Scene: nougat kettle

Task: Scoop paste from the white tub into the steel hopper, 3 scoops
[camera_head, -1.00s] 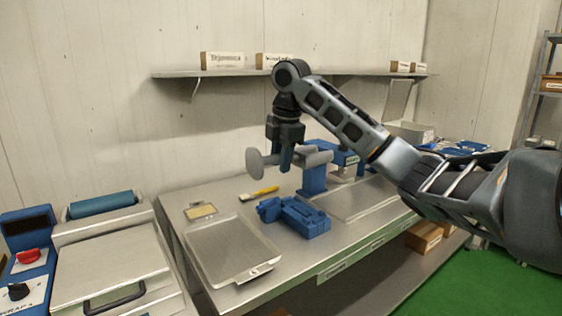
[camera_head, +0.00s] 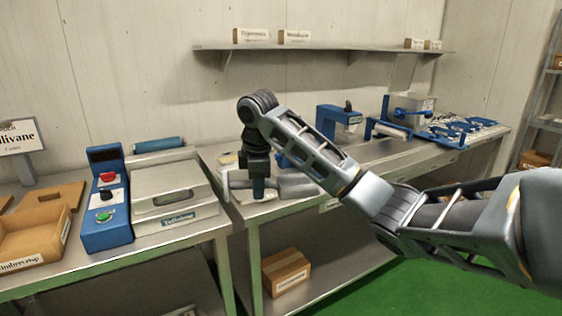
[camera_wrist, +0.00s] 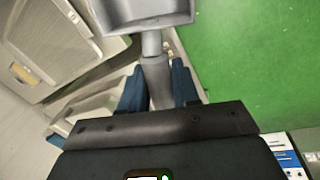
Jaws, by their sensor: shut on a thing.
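My gripper (camera_head: 258,190) is shut on a grey scoop (camera_head: 296,186), gripping its handle, and holds it above the near part of the metal bench. In the wrist view, the scoop's handle (camera_wrist: 154,75) runs between my two blue fingers (camera_wrist: 158,88). Its square bowl (camera_wrist: 145,14) is at the top, partly cut off by the frame edge. The visible part of the bowl is plain grey, and I see no paste on it. I cannot make out the white tub or the steel hopper in these views.
A wrapping machine (camera_head: 172,190) with a blue control box (camera_head: 106,205) stands left of my gripper. A cardboard tray (camera_head: 36,234) lies farther left. Blue tools (camera_head: 405,112) stand along the bench at right. A box (camera_head: 286,271) sits on the lower shelf. Green floor is clear at right.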

